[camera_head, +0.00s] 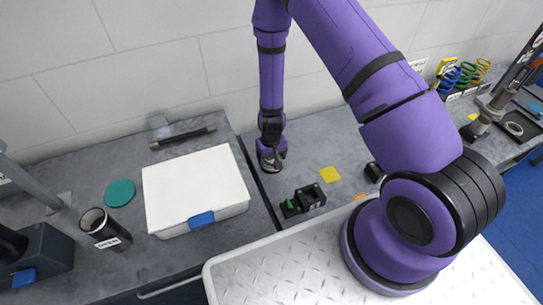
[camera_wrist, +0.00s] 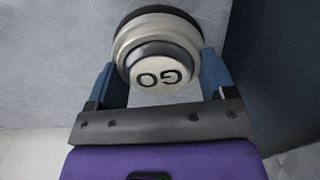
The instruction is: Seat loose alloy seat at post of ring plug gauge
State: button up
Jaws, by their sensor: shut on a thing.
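The ring plug gauge (camera_wrist: 160,76) shows in the wrist view as a round post end marked GO, with a dark band behind its face and a black round base beyond. A pale alloy ring, which looks like the loose alloy seat (camera_wrist: 124,42), lies around the post between that face and the base. My gripper (camera_wrist: 162,62) is shut on this ring, one blue finger at each side. Whether the ring touches the base is hidden. In the head view my gripper (camera_head: 271,157) points down at the back of the bench, and the gauge is mostly covered by it.
A white case (camera_head: 195,185) with a blue latch lies left of my gripper. A black bar (camera_head: 183,138) lies behind it. A small black fixture with a green part (camera_head: 303,201) and a yellow square (camera_head: 330,174) are to the front right. A black cup (camera_head: 105,232) stands farther left.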

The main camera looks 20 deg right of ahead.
jog(key=shift+f, duration=0.2)
jog(key=o, duration=1.1)
notch_tip(320, 180, up, 11)
jog(key=shift+f, duration=0.1)
